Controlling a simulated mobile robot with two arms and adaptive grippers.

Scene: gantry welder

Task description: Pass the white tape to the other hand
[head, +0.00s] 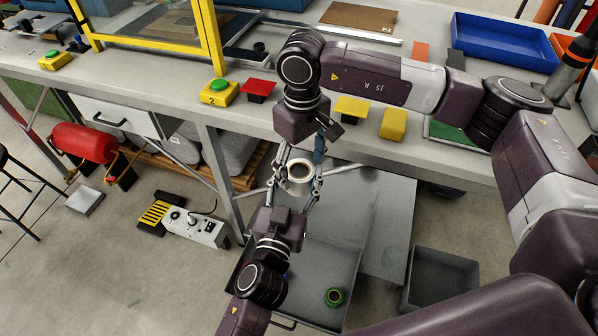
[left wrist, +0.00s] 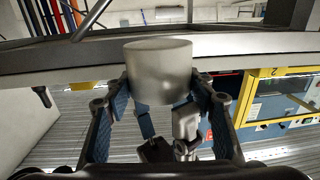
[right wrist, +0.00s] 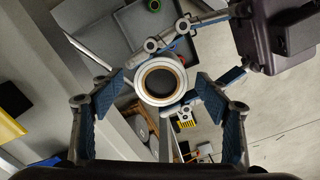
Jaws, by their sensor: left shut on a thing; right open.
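The white tape (head: 299,171) is a white roll with a brown inner core. It is in the air in front of the workbench. My left gripper (head: 296,185) comes up from below and is shut on it. In the left wrist view the tape (left wrist: 158,70) shows side-on as a white cylinder between the fingers. My right gripper (head: 300,156) comes down from above and is open around the tape. In the right wrist view the ring (right wrist: 160,82) shows face-on between the spread fingers (right wrist: 160,100), with gaps on both sides. Whether any right finger touches it is unclear.
The workbench (head: 400,150) runs behind the grippers, with a green button box (head: 217,92), yellow block (head: 394,124) and blue bin (head: 503,42). Below are a grey tray (head: 345,258) holding a green roll (head: 334,297), and a grey bin (head: 441,279).

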